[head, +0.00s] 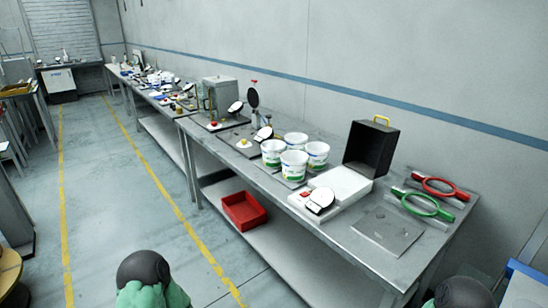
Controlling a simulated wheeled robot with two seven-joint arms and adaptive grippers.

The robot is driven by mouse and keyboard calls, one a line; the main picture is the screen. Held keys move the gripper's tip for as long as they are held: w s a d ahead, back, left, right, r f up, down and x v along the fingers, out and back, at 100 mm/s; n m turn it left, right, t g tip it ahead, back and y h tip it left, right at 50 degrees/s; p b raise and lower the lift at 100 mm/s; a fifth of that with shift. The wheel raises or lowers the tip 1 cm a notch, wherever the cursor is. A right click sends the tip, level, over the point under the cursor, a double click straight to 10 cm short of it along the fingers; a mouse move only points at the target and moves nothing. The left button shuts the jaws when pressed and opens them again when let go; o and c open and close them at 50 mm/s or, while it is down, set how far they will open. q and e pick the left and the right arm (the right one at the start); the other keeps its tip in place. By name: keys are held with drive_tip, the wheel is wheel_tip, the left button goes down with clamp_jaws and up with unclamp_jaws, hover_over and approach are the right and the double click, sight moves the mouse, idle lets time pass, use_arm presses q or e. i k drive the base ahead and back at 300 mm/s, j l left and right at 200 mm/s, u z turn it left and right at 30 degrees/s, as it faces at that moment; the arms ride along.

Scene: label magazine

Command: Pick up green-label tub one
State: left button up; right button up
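Several white tubs stand upright in a tight cluster on the long steel bench (258,184). The front tub (293,166) and the left tub (273,153) show green on their labels. The right tub (317,155) also shows some green low on its side. The back tub (296,142) is partly hidden by the others. I cannot tell which tub is number one, as the labels are too small to read. Neither of my grippers is in view; only rounded parts of my arms show at the bottom edge, well apart from the tubs.
Right of the tubs are a white machine (340,184), a black open box (371,149), a red-handled ring (440,188) and a green-handled ring (427,207). A red bin (244,212) sits on the lower shelf. Floor left of the bench is clear.

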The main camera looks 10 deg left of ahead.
sight(273, 154)
drive_tip(key=i+j+z, duration=0.1)
drive_tip(key=i+j, duration=0.2)
drive_tip(key=i+j+z, duration=0.15)
drive_tip(key=i+j, duration=0.15)
drive_tip(key=j, duration=0.15)
drive_tip(key=i+j+z, duration=0.1)
drive_tip(key=i+j, duration=0.2)
drive_tip(key=j, duration=0.15)
